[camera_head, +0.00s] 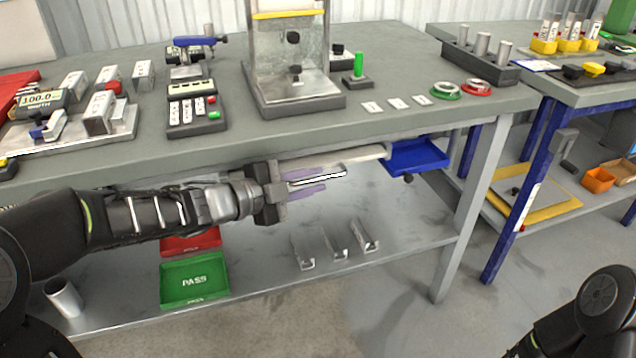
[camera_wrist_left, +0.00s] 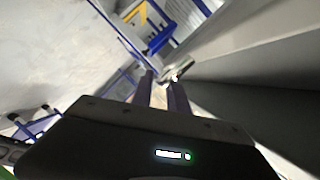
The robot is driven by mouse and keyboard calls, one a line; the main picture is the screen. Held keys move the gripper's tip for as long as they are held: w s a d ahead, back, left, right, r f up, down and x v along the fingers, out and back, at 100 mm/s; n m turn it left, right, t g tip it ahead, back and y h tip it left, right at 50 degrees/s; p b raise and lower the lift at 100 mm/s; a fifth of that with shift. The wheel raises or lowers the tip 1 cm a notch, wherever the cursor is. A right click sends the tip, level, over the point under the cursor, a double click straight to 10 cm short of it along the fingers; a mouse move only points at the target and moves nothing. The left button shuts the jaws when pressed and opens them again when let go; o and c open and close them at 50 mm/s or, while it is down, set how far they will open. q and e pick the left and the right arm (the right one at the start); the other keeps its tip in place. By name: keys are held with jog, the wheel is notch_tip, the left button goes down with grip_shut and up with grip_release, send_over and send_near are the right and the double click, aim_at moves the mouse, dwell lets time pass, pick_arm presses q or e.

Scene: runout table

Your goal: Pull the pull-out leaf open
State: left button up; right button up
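The pull-out leaf (camera_head: 335,158) is a pale slab under the worktop; a strip of its front edge shows below the table edge. A light bar handle (camera_head: 330,177) sits in front of it and also shows in the left wrist view (camera_wrist_left: 178,72). My left gripper (camera_head: 308,184) reaches in from the left, with its purple fingers apart on either side of the bar in the head view. In the wrist view the bar lies near the fingertips (camera_wrist_left: 162,92); contact is unclear. My right gripper is out of frame.
The grey worktop (camera_head: 330,125) overhangs my left gripper. A blue tray (camera_head: 418,156) hangs to the right of the leaf. The lower shelf (camera_head: 270,270) holds a green PASS tray (camera_head: 194,280), a red tray (camera_head: 190,243) and metal brackets (camera_head: 335,245). A table leg (camera_head: 470,210) stands right.

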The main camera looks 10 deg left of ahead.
pick_arm(q)
jog(key=shift+x, duration=0.95)
jog(key=shift+c, duration=0.4)
grip_shut()
dwell(0.3)
